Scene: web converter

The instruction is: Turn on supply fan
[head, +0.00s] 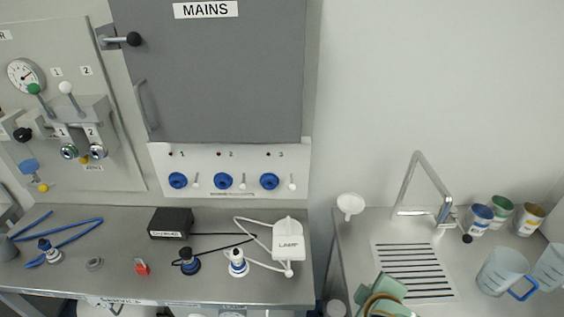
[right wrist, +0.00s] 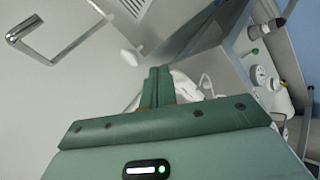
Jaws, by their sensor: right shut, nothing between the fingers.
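No label naming a supply fan is readable. A grey cabinet (head: 225,80) marked MAINS hangs on the wall, its door closed. Below it a white strip (head: 205,155) carries three blue knobs numbered 1 to 3, each with a small white lever beside it. At the left a light grey panel (head: 125,120) holds a gauge (head: 25,75) and levers with green, white and black knobs. My right gripper (head: 385,296) is green, low over the sink area, far from these controls. In the right wrist view its fingers (right wrist: 158,85) are together and empty. My left gripper is out of view.
The bench holds a charger box (head: 171,223), a lamp (head: 289,240), blue-and-white bottles and a red padlock (head: 142,267). At right are a tap (head: 430,190), a drain grid (head: 412,272), cans and jugs. A white funnel (head: 350,205) stands beside the sink.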

